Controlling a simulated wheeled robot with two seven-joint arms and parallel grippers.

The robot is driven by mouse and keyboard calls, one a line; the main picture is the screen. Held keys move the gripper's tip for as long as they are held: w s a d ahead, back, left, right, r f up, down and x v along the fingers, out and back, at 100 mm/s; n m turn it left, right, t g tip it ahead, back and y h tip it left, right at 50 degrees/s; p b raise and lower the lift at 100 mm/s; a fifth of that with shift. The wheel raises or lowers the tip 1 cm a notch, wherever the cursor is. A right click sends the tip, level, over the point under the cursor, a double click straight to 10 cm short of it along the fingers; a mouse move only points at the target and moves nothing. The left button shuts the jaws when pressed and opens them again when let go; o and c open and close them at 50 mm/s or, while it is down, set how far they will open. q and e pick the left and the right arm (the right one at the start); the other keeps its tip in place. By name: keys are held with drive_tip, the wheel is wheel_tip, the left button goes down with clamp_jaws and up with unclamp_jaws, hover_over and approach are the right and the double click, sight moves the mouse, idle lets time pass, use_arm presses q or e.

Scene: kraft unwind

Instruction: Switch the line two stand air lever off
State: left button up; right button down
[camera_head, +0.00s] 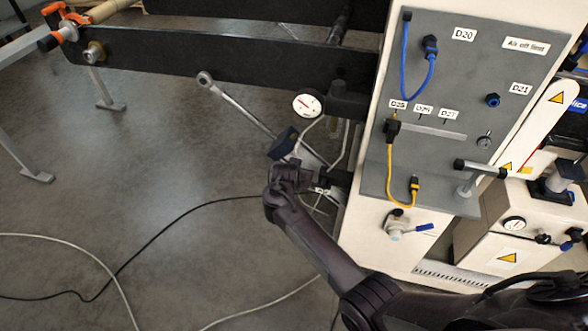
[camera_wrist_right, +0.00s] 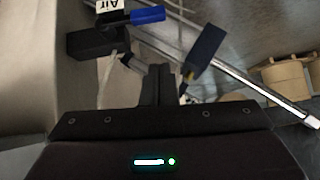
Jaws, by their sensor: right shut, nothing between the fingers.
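A lever with a bright blue end (camera_wrist_right: 147,15) shows at the top of the right wrist view, beside a white label (camera_wrist_right: 112,5) that reads "Air"; the rest of the label is cut off. A black block (camera_wrist_right: 95,42) sits just below it. My right gripper (camera_wrist_right: 157,86) is shut and empty, a little below the lever and apart from it in the picture. In the head view my right gripper (camera_head: 322,182) is at the left side of the cabinet, and I cannot make out that lever there. My left gripper is out of view.
A dark blue block (camera_wrist_right: 207,50) and a metal bar (camera_wrist_right: 250,75) are right of the fingers. In the head view a gauge (camera_head: 307,104) hangs above the gripper, and a blue-handled valve (camera_head: 396,230) is on the cabinet front (camera_head: 372,245). Cables cross the floor at left.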

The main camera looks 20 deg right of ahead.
drive_tip(key=v, duration=0.3)
drive_tip(key=shift+a, duration=0.15)
idle(0.4)
drive_tip(key=s+d+f+n+g+y, duration=0.1)
drive_tip(key=s+f+n+g, duration=0.15)
drive_tip(key=s+f, duration=1)
drive_tip(key=s+d+f+n+g+y, duration=0.15)
drive_tip(key=s+f+n, duration=0.25)
drive_tip(key=s+f, duration=0.8)
drive_tip(key=s+f+n+g, duration=0.1)
drive_tip(key=s+f, duration=0.4)
drive_tip(key=s, duration=0.4)
drive_tip(key=s+f+n+g+y, duration=0.1)
drive_tip(key=s+f, duration=0.4)
drive_tip(key=s, duration=0.5)
drive_tip(key=s+d+f+n+y, duration=0.1)
drive_tip(key=s+f, duration=0.4)
drive_tip(key=s, duration=0.5)
drive_tip(key=shift+f+g, duration=0.15)
drive_tip(key=shift+g, duration=0.25)
drive_tip(key=c, duration=2.1)
unclamp_jaws()
drive_tip(key=shift+s, duration=0.1)
drive_tip(key=shift+c, duration=0.2)
